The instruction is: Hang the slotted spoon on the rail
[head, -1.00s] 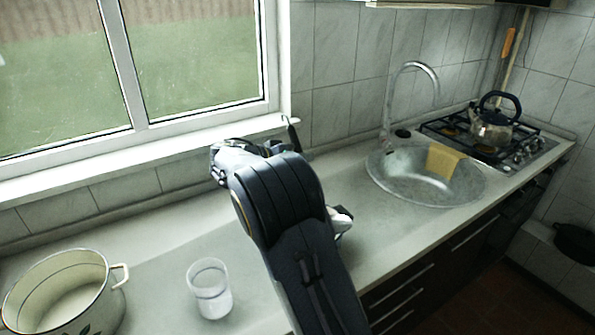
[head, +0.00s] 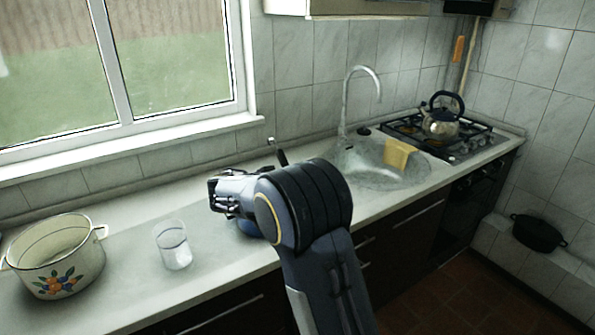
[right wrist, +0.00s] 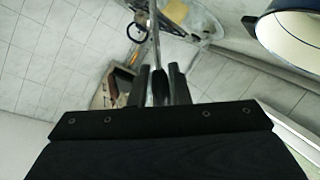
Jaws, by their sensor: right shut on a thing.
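In the right wrist view my right gripper (right wrist: 160,78) is shut on the dark handle of a thin metal utensil, taken to be the slotted spoon (right wrist: 155,42). Its shaft runs away from the fingers to the top edge; its far end cannot be made out clearly. In the head view my right arm and wrist are above the counter's front part. A slim dark piece (head: 282,157) sticks up behind them; I cannot tell whether it is finger or handle. I can make out no rail in either view. My left gripper is out of view.
A flowered enamel pot (head: 88,270) and a clear glass (head: 173,247) stand left on the counter. A blue-rimmed vessel (right wrist: 300,42) is close to my right gripper. Behind right are the sink (head: 360,178), yellow cloth (head: 398,154), faucet (head: 345,105) and kettle (head: 440,124) on the stove.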

